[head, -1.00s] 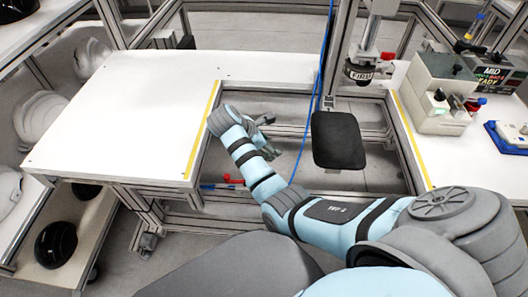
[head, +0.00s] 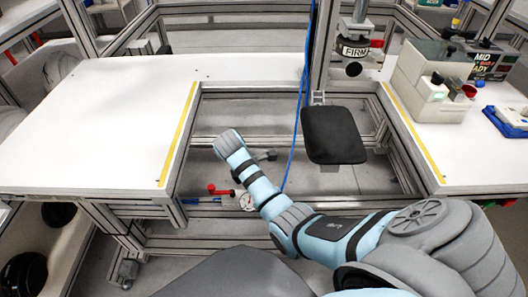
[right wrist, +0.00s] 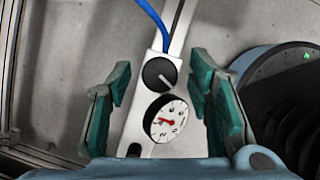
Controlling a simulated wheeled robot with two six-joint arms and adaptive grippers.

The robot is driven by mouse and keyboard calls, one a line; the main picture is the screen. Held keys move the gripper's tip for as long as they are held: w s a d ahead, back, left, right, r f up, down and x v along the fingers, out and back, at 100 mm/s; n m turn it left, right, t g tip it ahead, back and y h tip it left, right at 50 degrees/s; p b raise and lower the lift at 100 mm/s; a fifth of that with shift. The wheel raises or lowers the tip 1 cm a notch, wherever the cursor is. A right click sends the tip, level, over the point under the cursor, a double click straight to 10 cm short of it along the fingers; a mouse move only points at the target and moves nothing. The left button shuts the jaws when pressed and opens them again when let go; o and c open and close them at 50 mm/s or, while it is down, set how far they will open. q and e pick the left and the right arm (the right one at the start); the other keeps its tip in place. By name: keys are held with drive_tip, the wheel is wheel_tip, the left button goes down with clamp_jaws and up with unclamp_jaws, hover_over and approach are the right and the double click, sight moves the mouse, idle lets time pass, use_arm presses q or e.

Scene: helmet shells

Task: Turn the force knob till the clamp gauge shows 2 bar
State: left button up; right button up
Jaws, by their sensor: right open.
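The dark round force knob (right wrist: 158,74) sits on a pale panel in the right wrist view, with a light pointer line on its face. The white clamp gauge (right wrist: 166,118) is just below it. Its red needle points left; the numbers are too small to read surely. The gauge also shows small beside my forearm in the head view (head: 247,201). My right gripper (right wrist: 160,72) is open and empty, one finger on either side of the knob with gaps showing. In the head view the gripper (head: 262,157) is partly hidden behind my wrist. My left gripper is out of view.
A blue hose (right wrist: 152,18) runs to the panel above the knob. A red lever (head: 220,190) is left of the gauge. A black pad (head: 333,135) hangs right of my wrist. White tables (head: 100,130) with yellow edge strips flank the open bay.

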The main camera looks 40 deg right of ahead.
clamp_jaws()
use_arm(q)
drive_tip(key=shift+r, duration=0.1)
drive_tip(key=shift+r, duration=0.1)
